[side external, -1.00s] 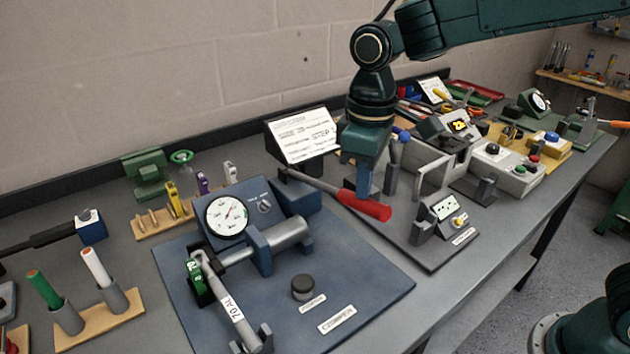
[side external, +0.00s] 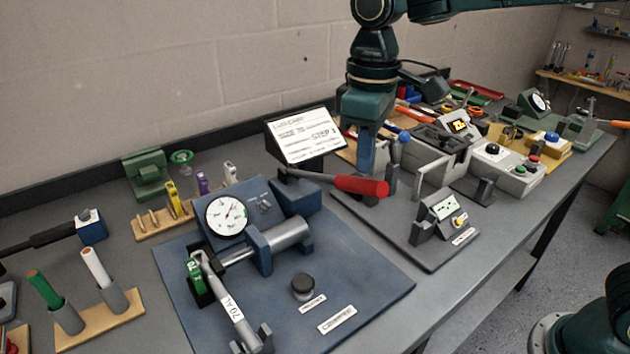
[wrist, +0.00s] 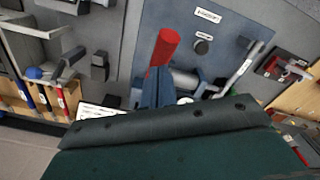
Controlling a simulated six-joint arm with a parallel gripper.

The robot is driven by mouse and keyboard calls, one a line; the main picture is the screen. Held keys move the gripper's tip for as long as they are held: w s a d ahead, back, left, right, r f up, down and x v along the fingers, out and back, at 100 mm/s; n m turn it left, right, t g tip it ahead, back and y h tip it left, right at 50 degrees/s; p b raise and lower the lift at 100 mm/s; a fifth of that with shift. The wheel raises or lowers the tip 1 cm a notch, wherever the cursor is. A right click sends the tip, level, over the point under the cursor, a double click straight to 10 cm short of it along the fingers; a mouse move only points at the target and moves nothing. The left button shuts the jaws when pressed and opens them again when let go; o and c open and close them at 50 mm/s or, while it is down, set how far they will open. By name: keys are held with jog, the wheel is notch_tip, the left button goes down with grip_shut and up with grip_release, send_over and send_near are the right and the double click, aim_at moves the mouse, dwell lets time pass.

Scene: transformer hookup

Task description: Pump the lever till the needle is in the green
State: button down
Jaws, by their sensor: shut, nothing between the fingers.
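The pump lever has a red grip (side external: 361,186) on a dark rod and sticks out to the right from the blue pump unit (side external: 294,200), nearly level. The red grip also shows in the wrist view (wrist: 164,46). The round white gauge (side external: 227,215) stands on the blue base; its needle is too small to read against any green band. My gripper (side external: 366,172) is shut and empty, pointing down right at the red grip, its tips partly hidden behind it. In the wrist view my fingers (wrist: 157,84) overlap the grip's near end; I cannot tell whether they touch.
A grey cylinder (side external: 288,235) and black knob (side external: 303,284) sit on the blue base plate. A dark plate with a small meter box (side external: 440,210) lies to the right, close to the lever. A sign (side external: 306,137) stands behind.

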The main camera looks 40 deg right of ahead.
jog(key=shift+f, duration=5.65)
jog(key=shift+r, duration=5.7)
jog(key=shift+r, duration=0.1)
jog(key=shift+r, duration=2.4)
